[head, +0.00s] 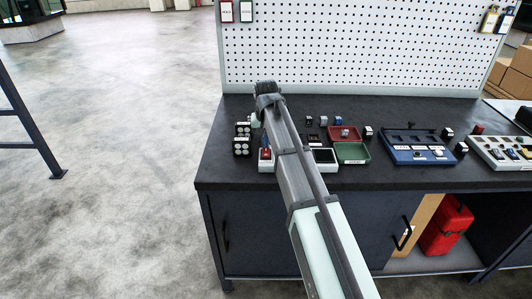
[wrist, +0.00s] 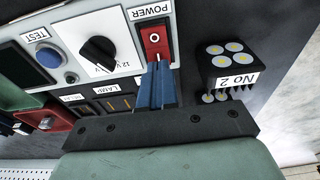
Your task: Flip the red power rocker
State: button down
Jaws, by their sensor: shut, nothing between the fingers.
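The red power rocker (wrist: 153,38) sits in a black frame on a white panel (wrist: 120,12), beside a label reading POWER. A white ring mark shows on the rocker, and a white line shows near my fingertips. In the head view a red patch (head: 265,154) at the panel's left end looks like the same rocker. My gripper (wrist: 157,66) is shut and empty, its blue fingers together. The fingertips are at the rocker's lower end in the wrist view; I cannot tell whether they touch it. In the head view my arm hides part of the panel, and the fingers are not clear.
A black block labelled No 2 (wrist: 226,65) stands close to the right of my fingers. A black knob (wrist: 98,53) and a blue button (wrist: 48,57) are on the panel. Red (head: 344,133) and green (head: 351,152) trays and a blue unit (head: 415,154) lie to the right.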

jog(key=shift+f, duration=0.6)
dwell(0.3)
jog(key=shift+r, duration=3.55)
